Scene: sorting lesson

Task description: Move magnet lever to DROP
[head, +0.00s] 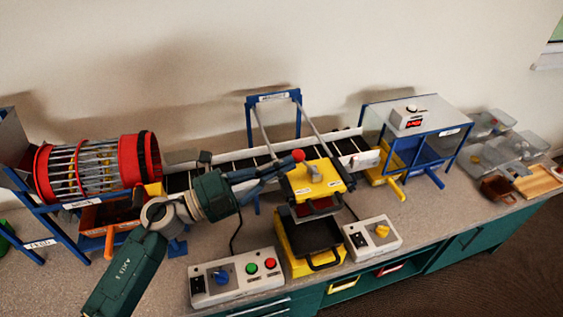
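The yellow magnet box (315,181) hangs from grey arms under a blue frame (273,97), above the conveyor's front side. A red ball knob (298,155) shows at its upper left and looks like the end of the magnet lever. The DROP marking is too small to read. My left gripper (289,165) reaches in from the left, with its blue-grey fingers pointing right. Its fingertips are at or just beside the red knob. I cannot tell whether they touch it or how far apart they are. My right gripper is not in view.
Below the magnet stands a yellow bin with a black tray (313,235). Control boxes with a blue knob (237,277) and a yellow knob (371,238) flank it. A red drum (97,168) stands left; a blue-framed machine (418,130) and clear trays (497,152) stand right.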

